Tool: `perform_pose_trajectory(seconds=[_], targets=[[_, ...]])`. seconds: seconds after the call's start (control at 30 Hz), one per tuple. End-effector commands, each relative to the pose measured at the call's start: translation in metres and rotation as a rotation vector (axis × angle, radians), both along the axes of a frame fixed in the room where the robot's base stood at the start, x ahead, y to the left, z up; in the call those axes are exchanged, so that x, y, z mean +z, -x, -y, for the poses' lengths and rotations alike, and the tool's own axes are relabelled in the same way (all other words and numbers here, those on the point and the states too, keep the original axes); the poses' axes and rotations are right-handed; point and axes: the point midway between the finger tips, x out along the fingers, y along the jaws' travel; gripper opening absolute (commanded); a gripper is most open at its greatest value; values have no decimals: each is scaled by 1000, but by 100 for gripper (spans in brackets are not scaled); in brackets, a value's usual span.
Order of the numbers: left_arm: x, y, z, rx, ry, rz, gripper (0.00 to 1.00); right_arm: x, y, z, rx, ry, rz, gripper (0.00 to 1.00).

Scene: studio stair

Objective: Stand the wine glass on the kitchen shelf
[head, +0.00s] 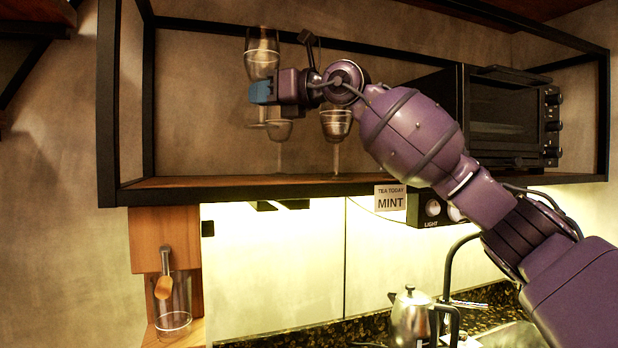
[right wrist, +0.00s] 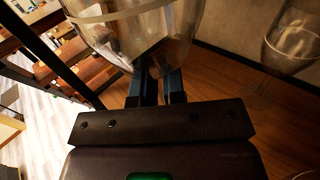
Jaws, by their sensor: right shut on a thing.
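The wine glass (head: 262,58) is clear and upright, its bowl above my right gripper (head: 262,92). The gripper's blue fingers are shut on its stem. In the right wrist view, the fingers (right wrist: 160,86) meet just under the bowl (right wrist: 140,30), which fills the top of the picture. The kitchen shelf (head: 230,188) is a wooden board in a black frame. The held glass is inside the frame's outline, with its foot showing well above the board in the head view. My left gripper is not in view.
Two other stemmed glasses stand on the shelf, one (head: 280,130) behind the gripper and one (head: 336,124) below my wrist. One glass (right wrist: 292,42) shows at the right in the wrist view. A black oven (head: 505,115) fills the shelf's right. The shelf's left looks clear.

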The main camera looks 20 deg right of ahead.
Motion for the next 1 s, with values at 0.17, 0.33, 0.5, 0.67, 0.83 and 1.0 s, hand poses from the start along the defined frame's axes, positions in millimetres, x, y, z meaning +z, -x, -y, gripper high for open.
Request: perform_pose_trajectory(seconds=[0.17, 0.33, 0.5, 0.67, 0.83, 1.0], targets=[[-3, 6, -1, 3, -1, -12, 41, -19, 0, 0, 1, 1, -1, 0], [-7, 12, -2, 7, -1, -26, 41, -47, 0, 1, 0, 0, 0, 0], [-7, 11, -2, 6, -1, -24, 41, -61, 1, 1, 0, -1, 2, 0], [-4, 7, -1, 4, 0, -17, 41, -72, 1, 0, 1, -1, 1, 0], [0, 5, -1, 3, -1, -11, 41, -94, 1, 0, 0, 1, 1, 0], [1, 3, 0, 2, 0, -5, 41, -99, 1, 1, 0, -1, 3, 0]])
